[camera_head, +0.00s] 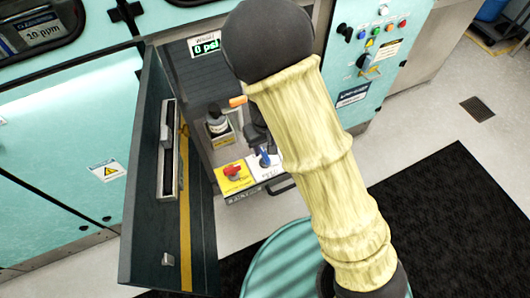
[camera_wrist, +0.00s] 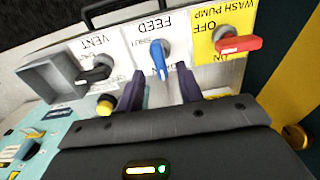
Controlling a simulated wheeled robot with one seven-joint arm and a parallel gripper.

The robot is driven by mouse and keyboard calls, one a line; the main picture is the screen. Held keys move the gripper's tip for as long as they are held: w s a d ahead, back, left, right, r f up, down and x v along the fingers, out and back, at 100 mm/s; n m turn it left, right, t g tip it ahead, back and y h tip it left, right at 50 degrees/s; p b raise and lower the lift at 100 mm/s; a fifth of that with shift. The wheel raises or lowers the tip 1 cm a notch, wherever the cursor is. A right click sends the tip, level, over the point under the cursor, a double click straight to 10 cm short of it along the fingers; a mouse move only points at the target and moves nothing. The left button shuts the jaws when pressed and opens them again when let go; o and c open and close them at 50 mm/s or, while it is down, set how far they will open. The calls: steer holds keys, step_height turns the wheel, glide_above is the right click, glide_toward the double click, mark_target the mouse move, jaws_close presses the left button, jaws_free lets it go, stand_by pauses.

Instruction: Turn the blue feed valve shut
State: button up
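The blue feed valve (camera_wrist: 160,58) is a small lever on a white plate marked FEED, upside down in the wrist view. Its handle points down the picture, towards my gripper (camera_wrist: 160,90). My gripper's two dark fingers are apart, one each side of the handle's line, with nothing held between them. The handle's tip lies near the gap; I cannot tell whether a finger touches it. In the head view the blue valve (camera_head: 265,159) shows just below the dark gripper, which my yellow-sleeved arm partly hides. Small lettering beside the valve is not fully readable.
A red wash pump handle (camera_wrist: 238,44) and a black vent valve (camera_wrist: 96,75) flank the feed valve. An open dark cabinet door (camera_head: 143,215) stands left.

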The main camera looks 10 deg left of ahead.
mark_target(265, 154)
steer(key=shift+f, duration=1.85)
steer(key=shift+c, duration=0.3)
jaws_close()
